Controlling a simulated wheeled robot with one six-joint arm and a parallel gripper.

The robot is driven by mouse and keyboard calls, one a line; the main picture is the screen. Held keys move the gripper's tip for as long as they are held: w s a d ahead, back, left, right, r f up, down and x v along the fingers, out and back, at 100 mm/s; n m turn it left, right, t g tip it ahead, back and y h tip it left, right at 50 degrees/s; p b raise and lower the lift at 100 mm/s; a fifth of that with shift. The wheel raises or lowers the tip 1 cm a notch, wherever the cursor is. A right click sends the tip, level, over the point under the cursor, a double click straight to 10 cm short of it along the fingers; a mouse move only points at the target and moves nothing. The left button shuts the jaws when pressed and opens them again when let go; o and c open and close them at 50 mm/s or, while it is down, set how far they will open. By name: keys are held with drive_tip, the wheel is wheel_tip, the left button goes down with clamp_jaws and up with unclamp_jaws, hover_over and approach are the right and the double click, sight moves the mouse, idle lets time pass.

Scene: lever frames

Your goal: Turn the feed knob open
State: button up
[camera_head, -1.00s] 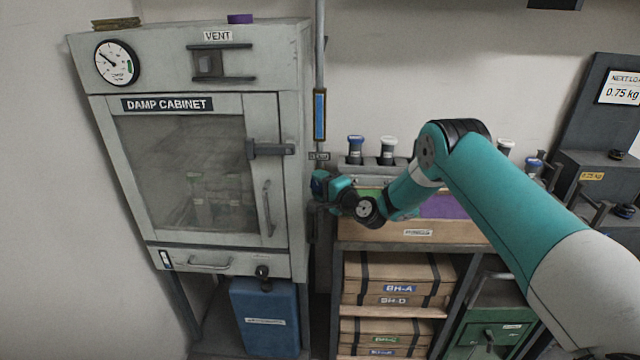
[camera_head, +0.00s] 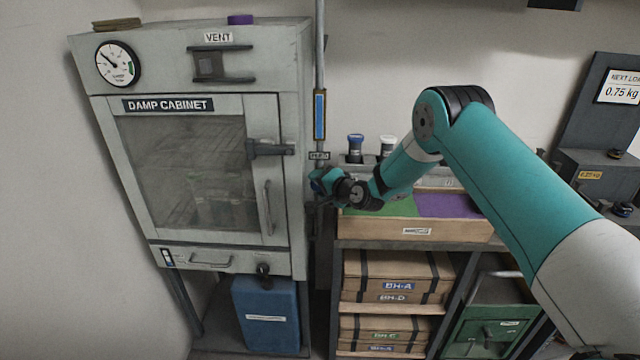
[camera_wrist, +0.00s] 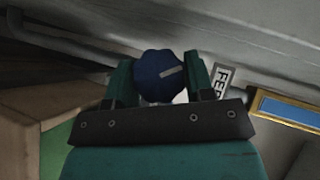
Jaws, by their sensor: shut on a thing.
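The feed knob (camera_wrist: 160,77) is a dark blue, lobed knob with a pale grey mark on its face, seen in the wrist view. My gripper (camera_wrist: 158,82) has one finger on each side of the knob and is shut on it. A small label (camera_wrist: 222,82), partly cut off and reading "FE", sits just right of the fingers. In the head view my gripper (camera_head: 322,182) is at the vertical pipe (camera_head: 319,60) beside the cabinet, under a small plate. The knob is mostly hidden there by my wrist.
The damp cabinet (camera_head: 180,100) stands close on the left, its door shut. A blue-windowed gauge (camera_head: 320,115) is on the pipe above my gripper. Boxes (camera_head: 400,270) fill the shelf below.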

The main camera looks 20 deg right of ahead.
drive_tip(key=shift+f, duration=0.1)
drive_tip(key=o, duration=0.9)
